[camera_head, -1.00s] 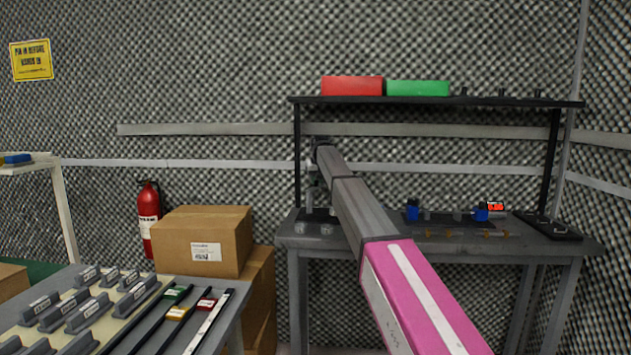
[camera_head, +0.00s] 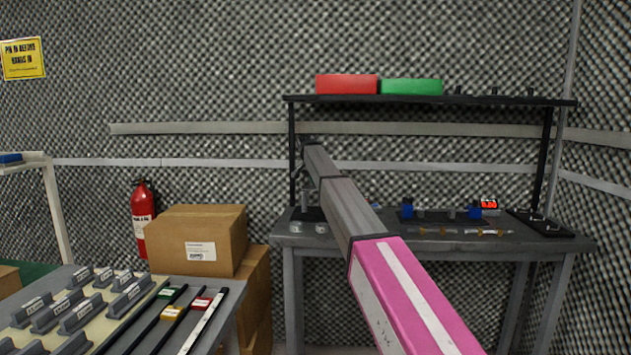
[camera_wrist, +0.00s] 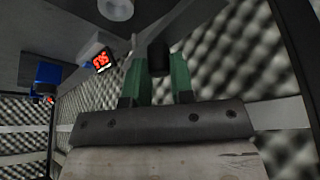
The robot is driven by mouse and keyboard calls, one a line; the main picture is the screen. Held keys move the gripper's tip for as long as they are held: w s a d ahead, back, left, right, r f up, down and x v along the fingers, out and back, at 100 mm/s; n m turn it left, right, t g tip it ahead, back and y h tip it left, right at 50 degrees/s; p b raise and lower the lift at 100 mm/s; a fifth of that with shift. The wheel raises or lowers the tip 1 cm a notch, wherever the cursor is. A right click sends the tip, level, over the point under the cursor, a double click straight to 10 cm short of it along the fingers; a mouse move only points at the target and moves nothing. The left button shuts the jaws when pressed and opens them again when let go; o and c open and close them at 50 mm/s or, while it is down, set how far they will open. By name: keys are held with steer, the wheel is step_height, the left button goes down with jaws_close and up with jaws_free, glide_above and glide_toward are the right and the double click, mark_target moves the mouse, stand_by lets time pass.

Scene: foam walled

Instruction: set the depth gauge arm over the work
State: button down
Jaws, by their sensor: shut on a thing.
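In the wrist view the two green fingers of my gripper (camera_wrist: 160,78) are closed around a dark, rounded piece (camera_wrist: 158,56), which seems to be part of the gauge arm. A red-lit readout (camera_wrist: 102,62) shows just left of the fingers. In the head view a grey upright stand (camera_head: 305,198), likely the depth gauge, is at the left end of the bench (camera_head: 340,242). My arm reaches to it and hides most of it and my gripper. I cannot tell whether the gauge arm is over the work.
Blue fixtures (camera_head: 407,210) and a second red readout (camera_head: 489,204) stand on the bench to the right. A shelf (camera_head: 470,100) with a red box (camera_head: 346,84) and a green box (camera_head: 411,87) spans above. Cardboard boxes (camera_head: 200,238) and a labelled-tool table (camera_head: 225,325) are at left.

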steer(key=shift+s+m+g+h, duration=0.25)
steer(key=shift+s+m, duration=0.1)
steer(key=shift+m, duration=0.4)
steer(key=shift+s+m+g+h, duration=0.15)
steer(key=shift+s+m+h, duration=0.15)
steer(key=shift+m, duration=0.45)
steer(key=shift+s, duration=0.1)
steer(key=c, duration=1)
jaws_free()
steer(key=v, duration=1.1)
steer(key=shift+d, duration=0.15)
